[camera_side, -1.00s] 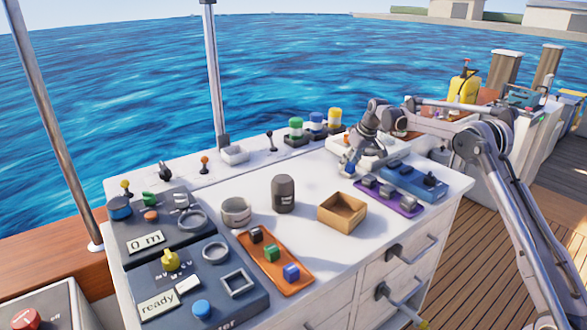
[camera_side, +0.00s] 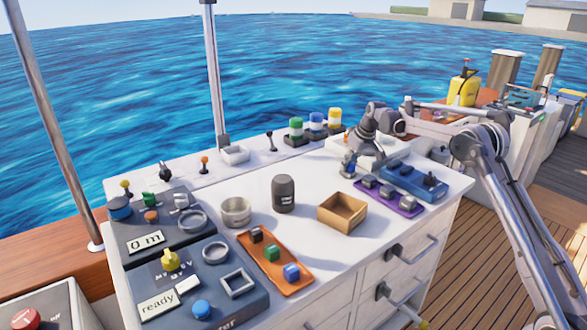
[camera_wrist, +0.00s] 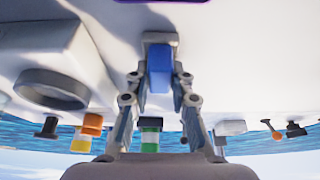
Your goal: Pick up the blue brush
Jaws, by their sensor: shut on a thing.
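In the wrist view, a blue block-like piece (camera_wrist: 159,72), which I take to be the blue brush, sits between the fingers of my gripper (camera_wrist: 160,62). The fingers are shut on it from both sides. A grey part shows at its far end. In the side view, my gripper (camera_side: 348,168) is low over the white counter, behind the purple tray. A small patch of blue shows at its fingertips. The arm hides part of the brush there, and I cannot tell whether it touches the counter.
A purple tray (camera_side: 411,212) with grey blocks and a blue box (camera_side: 415,182) stand close to my gripper. An open brown box (camera_side: 341,213), a dark cylinder (camera_side: 283,194), a grey cup (camera_side: 236,213) and an orange tray (camera_side: 298,288) stand left. Lidded jars (camera_side: 315,125) line the back.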

